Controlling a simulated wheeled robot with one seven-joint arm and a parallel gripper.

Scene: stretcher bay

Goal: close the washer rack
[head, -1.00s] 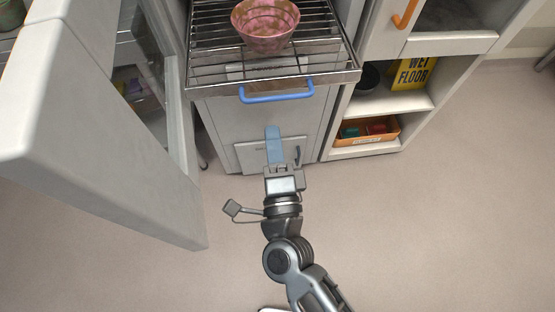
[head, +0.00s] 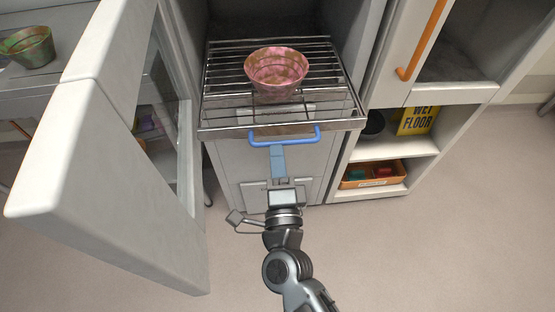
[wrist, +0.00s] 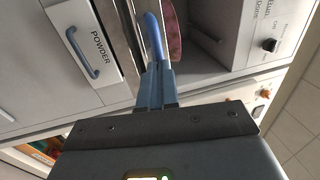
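The washer rack (head: 222,125) is a wire rack with a metal rim, pulled out of the washer's opening. It has a blue bar handle (head: 283,138) on its front, which also shows in the wrist view (wrist: 153,35). A pink patterned bowl (head: 276,68) stands upright on the rack. My gripper (head: 277,150) is just in front of the handle's middle, its blue fingers together. In the wrist view my fingertips (wrist: 157,68) are right at the handle bar. I cannot tell whether they touch it, and nothing shows clearly held between them.
An open white door (head: 120,170) stands at the left. A cabinet with an orange handle (head: 422,40) is at the right, over shelves with a yellow sign (head: 418,121) and an orange bin (head: 372,174). A POWDER drawer (wrist: 75,50) sits below the rack. The floor at right is clear.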

